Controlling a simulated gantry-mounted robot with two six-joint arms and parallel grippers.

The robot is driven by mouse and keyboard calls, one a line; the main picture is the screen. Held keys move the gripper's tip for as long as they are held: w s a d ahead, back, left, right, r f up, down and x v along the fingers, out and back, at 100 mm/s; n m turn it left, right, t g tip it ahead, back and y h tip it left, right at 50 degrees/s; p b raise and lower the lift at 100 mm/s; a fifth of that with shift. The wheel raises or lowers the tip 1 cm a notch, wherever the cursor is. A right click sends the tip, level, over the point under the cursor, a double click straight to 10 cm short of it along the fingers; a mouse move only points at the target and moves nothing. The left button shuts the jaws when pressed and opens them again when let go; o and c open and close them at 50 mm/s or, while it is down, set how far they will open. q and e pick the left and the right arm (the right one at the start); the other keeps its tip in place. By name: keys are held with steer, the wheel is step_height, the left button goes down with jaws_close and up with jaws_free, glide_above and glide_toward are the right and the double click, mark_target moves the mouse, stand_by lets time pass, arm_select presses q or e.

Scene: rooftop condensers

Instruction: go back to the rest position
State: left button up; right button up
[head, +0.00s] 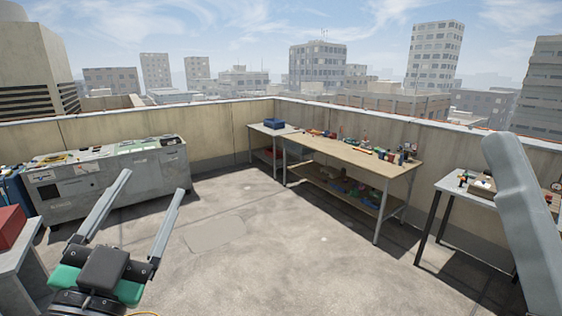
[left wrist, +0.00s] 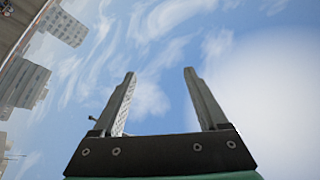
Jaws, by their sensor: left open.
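My left gripper (head: 150,212) is at the lower left of the head view, raised over the rooftop floor. Its two fingers are spread wide apart with nothing between them. In the left wrist view the fingers of the left gripper (left wrist: 160,92) stand open against sky. A grey arm link of mine (head: 525,220) shows at the right edge of the head view. My right gripper is not in view.
A grey condenser unit (head: 110,183) stands at the left wall. A long wooden workbench (head: 345,152) with several small items stands at the back. Another table (head: 455,187) is at the right, and a red box (head: 10,226) sits at the left edge. The middle floor is clear.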

arm_select(q)
steer(key=s+r+n+t, duration=0.5)
steer(key=s+r, duration=0.5)
steer(key=s, duration=0.4)
step_height(320, 180, up, 32)
steer(key=n+p, duration=0.1)
steer(key=p, duration=3.1)
steer(key=shift+w+h, duration=0.2)
steer(key=shift+h, duration=0.2)
